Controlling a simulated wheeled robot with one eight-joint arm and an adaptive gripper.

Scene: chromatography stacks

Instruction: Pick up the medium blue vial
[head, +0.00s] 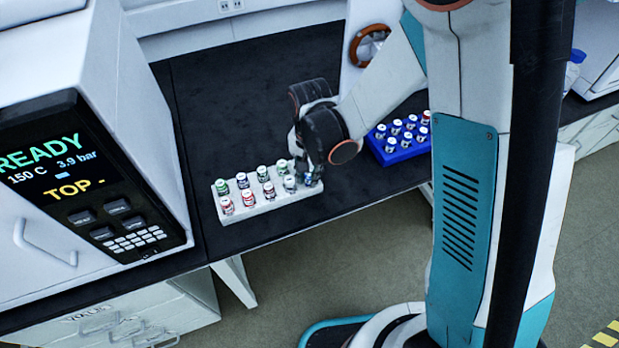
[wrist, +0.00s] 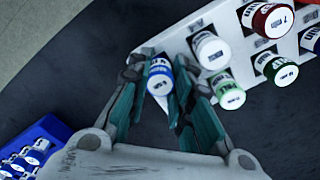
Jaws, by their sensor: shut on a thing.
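A blue-banded vial with a white cap (wrist: 159,78) is between the fingers of my gripper (wrist: 158,98) in the wrist view. My gripper is shut on it. In the head view my gripper (head: 311,178) is low at the right end of the white rack (head: 268,206), and only a small bit of blue shows by its fingertips. The white rack (wrist: 182,42) is just beyond the vial in the wrist view. I cannot tell whether the vial's base is still in the rack.
The white rack holds several other vials with red, green, dark and pale bands. A blue rack (head: 404,155) with several white-capped vials stands to the right on the black bench (head: 235,90). The instrument with a READY screen (head: 60,170) stands at left. The bench behind the racks is clear.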

